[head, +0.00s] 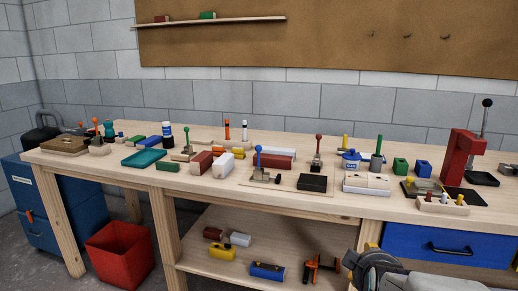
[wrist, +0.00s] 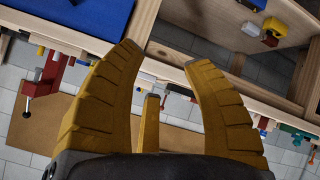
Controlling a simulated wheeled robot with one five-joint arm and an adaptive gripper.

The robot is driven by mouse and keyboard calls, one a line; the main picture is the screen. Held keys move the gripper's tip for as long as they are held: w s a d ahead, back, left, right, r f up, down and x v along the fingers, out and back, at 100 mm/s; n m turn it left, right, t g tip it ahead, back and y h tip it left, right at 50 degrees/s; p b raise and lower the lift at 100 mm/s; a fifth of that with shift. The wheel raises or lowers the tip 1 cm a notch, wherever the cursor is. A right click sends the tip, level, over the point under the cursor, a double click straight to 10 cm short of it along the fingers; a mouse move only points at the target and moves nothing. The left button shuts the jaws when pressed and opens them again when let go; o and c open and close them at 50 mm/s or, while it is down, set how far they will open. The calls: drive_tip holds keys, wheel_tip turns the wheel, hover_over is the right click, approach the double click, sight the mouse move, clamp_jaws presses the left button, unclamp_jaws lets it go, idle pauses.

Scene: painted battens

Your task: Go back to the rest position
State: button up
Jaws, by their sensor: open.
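My gripper (wrist: 168,54) fills the middle of the wrist view. The wrist view is turned over, with the workbench edge running behind the fingers and the wall below. In the head view, part of my grey arm shows at the bottom right, in front of the bench; the gripper's fingers cannot be made out there. The wooden workbench (head: 225,187) stretches across the head view, and its front stands beyond my arm.
Several painted blocks, clamps and tools stand on the bench, including a red press (head: 464,157) at the right. A blue drawer (head: 440,243) is under the top near my arm. A lower shelf (head: 205,264) holds several blocks. A red bin (head: 119,254) stands on the floor at left.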

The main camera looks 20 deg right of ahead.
drive_tip(key=s+a+r+g+y+p, duration=0.1)
drive_tip(key=a+r+y+p, duration=0.1)
drive_tip(key=a+r+p, duration=0.4)
drive_tip(key=s+a+r+g+y+p, duration=0.1)
drive_tip(key=a+r+y+p, duration=0.15)
drive_tip(key=a, duration=0.55)
drive_tip(key=s+a+r+g+y+p, duration=0.2)
drive_tip(key=s+a+r+g+p, duration=0.1)
drive_tip(key=s+a+r+p, duration=0.4)
drive_tip(key=shift+s+a+p, duration=0.7)
drive_tip(key=shift+s+p, duration=0.3)
drive_tip(key=shift+p, duration=0.05)
